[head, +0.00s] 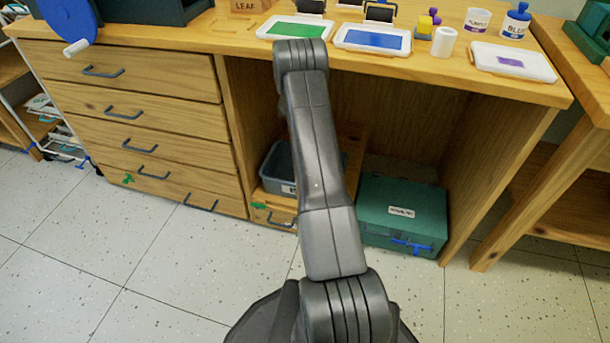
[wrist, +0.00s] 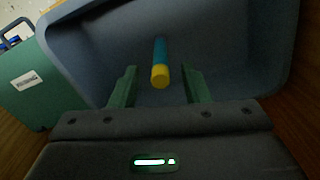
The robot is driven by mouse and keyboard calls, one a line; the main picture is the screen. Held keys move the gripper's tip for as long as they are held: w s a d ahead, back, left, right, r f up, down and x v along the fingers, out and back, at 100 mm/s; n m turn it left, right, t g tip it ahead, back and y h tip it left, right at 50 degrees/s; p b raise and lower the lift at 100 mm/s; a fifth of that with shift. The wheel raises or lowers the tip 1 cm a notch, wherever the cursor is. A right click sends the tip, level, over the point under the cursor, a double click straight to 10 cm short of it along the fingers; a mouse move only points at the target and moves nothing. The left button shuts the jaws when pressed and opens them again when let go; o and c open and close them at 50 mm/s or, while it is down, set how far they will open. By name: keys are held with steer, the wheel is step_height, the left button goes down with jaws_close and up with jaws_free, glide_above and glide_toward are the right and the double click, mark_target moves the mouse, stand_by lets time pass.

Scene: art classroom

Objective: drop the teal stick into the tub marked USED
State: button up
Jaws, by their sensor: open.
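The teal stick (wrist: 160,58), with a yellow end, shows in the wrist view between and beyond the tips of my gripper (wrist: 158,72). The two green fingers are spread, with a gap on each side of the stick. Behind the stick is the inside of a blue-grey tub (wrist: 90,45). I cannot tell whether the stick touches the tub's floor. In the head view the tub (head: 272,178) sits in the low bay under the counter, partly behind my arm. Its label is too small to read. My gripper is hidden in the head view.
A teal-green case (head: 405,190) stands right of the tub; it also shows in the wrist view (wrist: 30,85). Wooden drawers (head: 140,115) stand to the left. The counter (head: 235,40) above holds ink trays, rollers and pots. The tiled floor (head: 130,270) in front is clear.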

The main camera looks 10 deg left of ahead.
step_height(320, 180, up, 6)
steer(key=shift+f+p, duration=0.1)
steer(key=shift+p, duration=0.75)
steer(key=shift+r+p, duration=0.45)
steer(key=shift+r, duration=0.45)
steer(key=shift+r, duration=0.1)
